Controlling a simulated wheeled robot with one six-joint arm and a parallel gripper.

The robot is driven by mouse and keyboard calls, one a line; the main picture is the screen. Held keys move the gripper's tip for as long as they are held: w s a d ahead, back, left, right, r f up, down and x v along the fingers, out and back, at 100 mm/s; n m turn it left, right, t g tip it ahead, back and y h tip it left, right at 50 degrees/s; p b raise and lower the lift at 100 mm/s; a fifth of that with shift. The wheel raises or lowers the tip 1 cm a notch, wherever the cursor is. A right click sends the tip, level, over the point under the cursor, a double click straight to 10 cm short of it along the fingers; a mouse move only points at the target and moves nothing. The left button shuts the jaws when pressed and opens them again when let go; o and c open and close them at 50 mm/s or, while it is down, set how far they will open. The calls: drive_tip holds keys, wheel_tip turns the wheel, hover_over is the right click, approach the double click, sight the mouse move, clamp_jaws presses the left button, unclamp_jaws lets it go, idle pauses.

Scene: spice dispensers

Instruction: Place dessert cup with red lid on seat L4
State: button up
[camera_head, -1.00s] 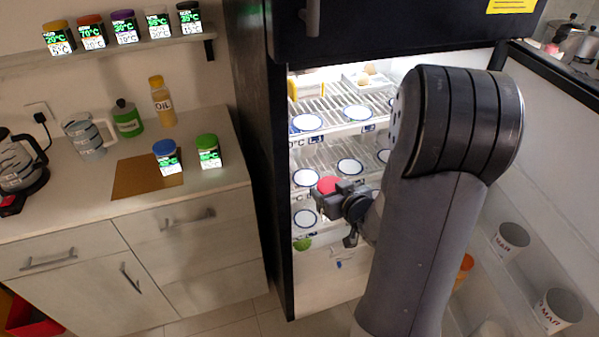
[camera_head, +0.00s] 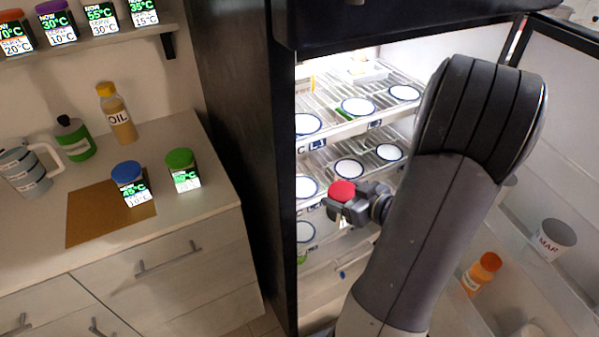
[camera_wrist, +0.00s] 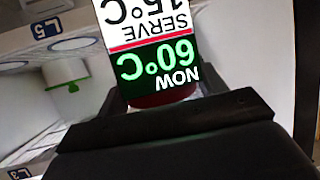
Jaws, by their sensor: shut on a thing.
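The dessert cup with red lid (camera_head: 342,190) is held in my gripper (camera_head: 340,208), in front of the fridge's middle shelf. In the wrist view the jaws (camera_wrist: 165,120) are shut on the cup (camera_wrist: 150,50), whose label reads NOW 60°C and SERVE 15°C, upside down. Round white seats with blue rims stand in rows on the fridge shelves, including middle-shelf seats (camera_head: 349,169) and (camera_head: 389,152) with nothing seen on them. I cannot read an L4 tag; the wrist view shows an L5 tag (camera_wrist: 46,28) and an L3 tag (camera_wrist: 19,173).
The open fridge has a dark left side wall (camera_head: 255,150) and a door at right holding a mug (camera_head: 557,238) and an orange-capped bottle (camera_head: 482,274). A green-lidded container (camera_wrist: 64,72) shows in the wrist view. Blue-lidded (camera_head: 131,183) and green-lidded (camera_head: 183,170) cups stand on the counter.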

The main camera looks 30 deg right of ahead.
drive_tip(key=w+a, duration=0.1)
drive_tip(key=w, duration=0.3)
drive_tip(key=w+a, duration=0.1)
drive_tip(key=w, duration=0.2)
drive_tip(key=w+a, duration=0.1)
drive_tip(key=w, duration=0.3)
drive_tip(key=shift+w, duration=0.35)
drive_tip(key=w, duration=0.2)
drive_tip(key=shift+w+a, duration=0.3)
drive_tip(key=shift+a, duration=0.05)
drive_tip(key=shift+w+f, duration=0.2)
drive_tip(key=shift+f, duration=0.5)
drive_tip(key=shift+f, duration=0.1)
drive_tip(key=shift+f, duration=0.15)
drive_tip(key=o, duration=1.1)
drive_tip(key=shift+o, duration=0.2)
